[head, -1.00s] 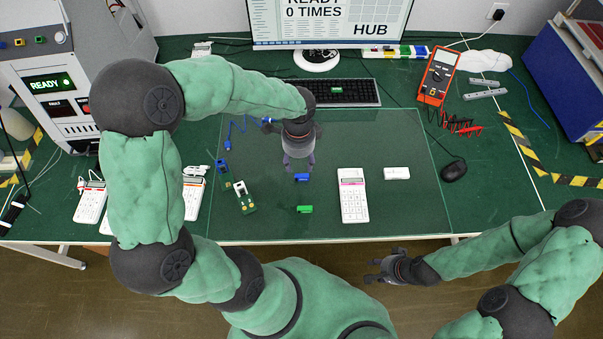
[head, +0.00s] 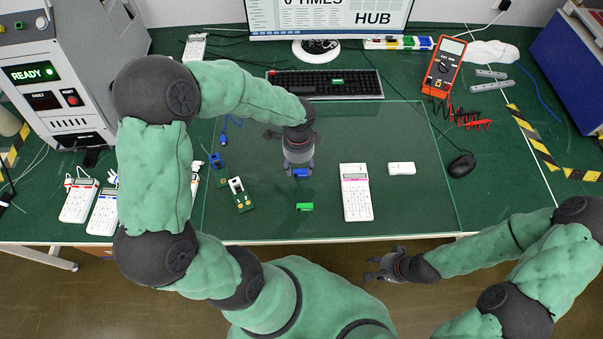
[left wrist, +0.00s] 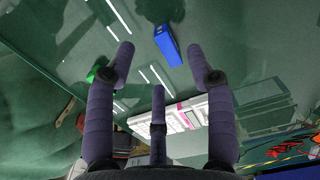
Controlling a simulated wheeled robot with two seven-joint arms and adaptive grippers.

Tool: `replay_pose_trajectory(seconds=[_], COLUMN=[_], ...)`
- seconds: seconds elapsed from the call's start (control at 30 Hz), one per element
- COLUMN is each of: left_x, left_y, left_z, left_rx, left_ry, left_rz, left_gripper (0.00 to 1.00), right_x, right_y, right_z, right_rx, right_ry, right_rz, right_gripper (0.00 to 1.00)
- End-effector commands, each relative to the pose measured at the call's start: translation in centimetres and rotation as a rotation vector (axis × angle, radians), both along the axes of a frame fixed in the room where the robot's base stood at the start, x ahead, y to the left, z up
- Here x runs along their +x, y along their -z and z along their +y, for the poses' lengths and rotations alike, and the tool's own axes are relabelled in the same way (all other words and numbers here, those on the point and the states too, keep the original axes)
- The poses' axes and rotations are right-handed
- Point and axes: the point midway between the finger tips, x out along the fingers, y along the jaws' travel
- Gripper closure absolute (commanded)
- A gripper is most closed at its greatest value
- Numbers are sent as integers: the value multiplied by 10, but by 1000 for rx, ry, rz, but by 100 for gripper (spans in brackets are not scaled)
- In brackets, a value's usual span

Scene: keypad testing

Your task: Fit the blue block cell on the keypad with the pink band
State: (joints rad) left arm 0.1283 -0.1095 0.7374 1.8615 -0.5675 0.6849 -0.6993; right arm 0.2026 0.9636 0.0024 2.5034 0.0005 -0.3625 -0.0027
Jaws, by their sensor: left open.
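The blue block cell (head: 301,173) lies on the glass mat just in front of my left gripper (head: 297,168). In the left wrist view the blue block (left wrist: 167,45) lies beyond the open fingers (left wrist: 160,50), between their tips in the picture, and I see no contact. My left gripper is open and empty, pointing down. The white keypad with the pink band (head: 356,196) lies right of the blue block; its pink edge also shows in the left wrist view (left wrist: 184,108). My right gripper (head: 370,267) is empty off the table's front edge, with its fingers spread.
A green block (head: 305,207) lies just in front of the blue one. A small white box (head: 401,168) lies right of the keypad. A small green board (head: 240,196) is to the left. The keyboard (head: 325,84) is behind.

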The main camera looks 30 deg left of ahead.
Motion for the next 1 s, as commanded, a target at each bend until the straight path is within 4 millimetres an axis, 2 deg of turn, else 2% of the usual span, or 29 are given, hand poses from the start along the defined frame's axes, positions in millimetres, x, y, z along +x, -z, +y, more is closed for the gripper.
replay_pose_trajectory(seconds=[0.03,0.23,0.33,0.53,0.7,0.73,1.0], left_x=[1,4,4,4,4,4,4], left_y=[10,38,43,42,42,42,42], left_z=[0,-1,-1,-1,-1,-1,-1], left_rx=[-1,-1,0,0,-1,-1,-1], left_ry=[0,-1,0,0,0,0,0], left_rz=[3,3,2,2,2,2,2], left_gripper=[46,46,46,46,94,100,100], right_x=[0,0,0,0,0,0,0], right_y=[7,21,23,22,22,22,22], right_z=[0,0,0,0,0,0,0], right_rx=[0,0,0,0,0,0,0], right_ry=[0,0,0,0,0,0,0], right_rz=[0,0,0,0,0,0,0], right_gripper=[60,60,60,60,60,60,60])
